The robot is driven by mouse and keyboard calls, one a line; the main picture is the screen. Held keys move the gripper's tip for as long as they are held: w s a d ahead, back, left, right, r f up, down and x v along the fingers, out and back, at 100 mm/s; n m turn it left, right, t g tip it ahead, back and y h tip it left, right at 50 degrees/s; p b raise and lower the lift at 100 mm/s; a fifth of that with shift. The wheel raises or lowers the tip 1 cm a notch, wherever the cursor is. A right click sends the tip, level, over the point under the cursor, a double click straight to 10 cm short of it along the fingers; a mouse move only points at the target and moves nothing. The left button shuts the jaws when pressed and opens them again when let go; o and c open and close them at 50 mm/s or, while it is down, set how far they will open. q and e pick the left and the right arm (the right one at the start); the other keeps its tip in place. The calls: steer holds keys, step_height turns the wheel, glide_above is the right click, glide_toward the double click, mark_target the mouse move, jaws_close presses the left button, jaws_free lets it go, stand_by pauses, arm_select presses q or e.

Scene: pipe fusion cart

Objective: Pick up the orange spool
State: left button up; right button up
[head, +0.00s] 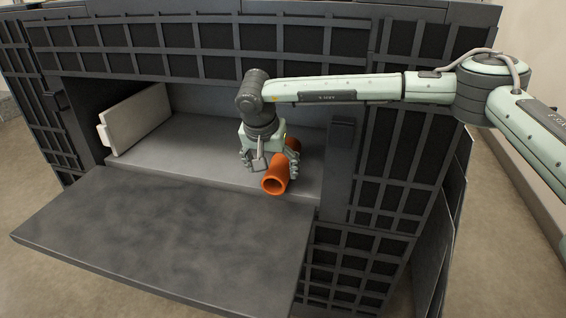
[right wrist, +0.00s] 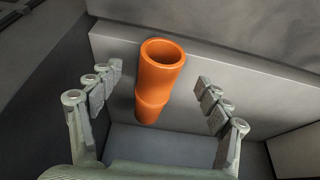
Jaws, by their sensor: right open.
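The orange spool (head: 277,180) is a hollow tube lying on the grey shelf (head: 200,160) inside the cart's opening, with its open end toward the front. My right gripper (head: 270,166) is over it, reaching down, with its fingers apart. In the right wrist view the spool (right wrist: 160,82) lies between the two open fingers (right wrist: 162,95), with visible gaps on both sides. It is nearer the left finger. The spool's far part is partly hidden by the gripper in the head view. My left gripper is not in view.
A dark flat panel (head: 170,235) extends out in front of the shelf. A light upright board (head: 138,118) stands at the shelf's left end. A dark post (head: 340,165) and gridded walls (head: 395,150) bound the opening on the right. The shelf's left middle is clear.

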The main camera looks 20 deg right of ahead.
mark_target(277, 167)
steer(key=shift+w+d, duration=0.3)
steer(key=shift+w, duration=0.2)
steer(key=shift+w+d, duration=0.3)
steer(key=shift+w, duration=0.2)
steer(key=x, duration=0.4)
steer(key=shift+w+d, duration=0.25)
steer(key=shift+w, duration=0.05)
steer(key=shift+w+d+f, duration=0.1)
steer(key=shift+w+f, duration=0.05)
steer(key=shift+f, duration=0.3)
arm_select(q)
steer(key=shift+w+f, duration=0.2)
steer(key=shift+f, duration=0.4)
arm_select(e)
steer(key=c, duration=1.4)
